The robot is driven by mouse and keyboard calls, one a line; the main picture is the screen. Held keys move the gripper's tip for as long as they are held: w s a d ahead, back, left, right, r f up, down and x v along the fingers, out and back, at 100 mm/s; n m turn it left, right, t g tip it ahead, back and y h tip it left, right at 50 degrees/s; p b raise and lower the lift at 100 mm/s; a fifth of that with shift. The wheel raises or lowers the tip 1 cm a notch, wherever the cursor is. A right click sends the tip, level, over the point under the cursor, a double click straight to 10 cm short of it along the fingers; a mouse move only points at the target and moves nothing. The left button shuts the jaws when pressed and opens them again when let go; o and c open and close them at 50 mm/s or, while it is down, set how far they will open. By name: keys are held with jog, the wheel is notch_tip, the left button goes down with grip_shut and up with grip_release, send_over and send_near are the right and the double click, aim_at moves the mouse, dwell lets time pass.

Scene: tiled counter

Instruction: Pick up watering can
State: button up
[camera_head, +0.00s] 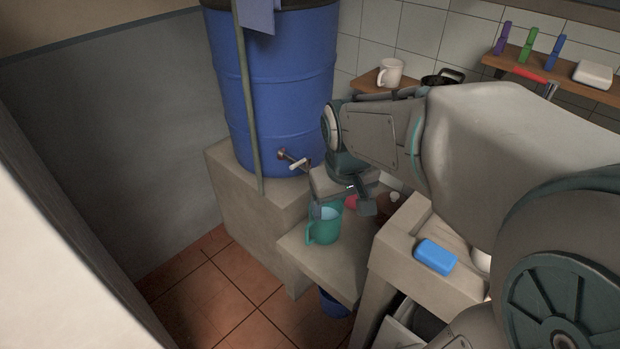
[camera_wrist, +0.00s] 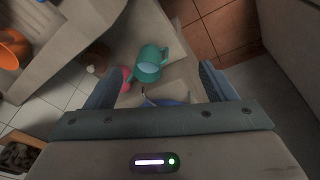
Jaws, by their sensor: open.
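The watering can looks like a small teal vessel with a handle (camera_head: 322,232), standing on the low concrete ledge (camera_head: 345,262) in front of the blue drum. In the wrist view the teal can (camera_wrist: 149,70) shows from above, with its opening visible and its body between and beyond the fingers. My gripper (camera_head: 341,208) is open and hangs just above and behind the can in the head view. Its two fingers (camera_wrist: 161,76) are spread wide and hold nothing. My gripper hides part of the can's far side in the head view.
The blue drum (camera_head: 275,85) with a tap (camera_head: 294,160) stands left of my gripper. A pink item (camera_wrist: 126,80) lies close beside the can. A blue sponge-like block (camera_head: 435,257) sits on the raised counter at right. An orange bowl (camera_wrist: 12,50) shows in the wrist view.

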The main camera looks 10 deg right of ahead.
jog(key=w+f+n+b, duration=0.25)
jog(key=w+f, duration=0.35)
jog(key=w, duration=0.3)
jog(key=n+g+y+b, duration=0.1)
jog(key=n+b, duration=0.2)
jog(key=b, duration=0.4)
send_near(312, 223)
jog(key=f, duration=0.6)
jog(key=shift+w+a+f+b, duration=0.15)
jog(key=shift+w+a+b, duration=0.15)
jog(key=shift+w+a, duration=0.05)
jog(key=shift+w+f+b, duration=0.2)
jog(key=shift+f, duration=1.35)
jog(key=shift+w+f+b, duration=0.15)
jog(key=shift+f, duration=1.35)
jog(key=c, duration=1.5)
jog(key=shift+r, duration=0.1)
grip_shut()
jog(key=shift+r, duration=0.15)
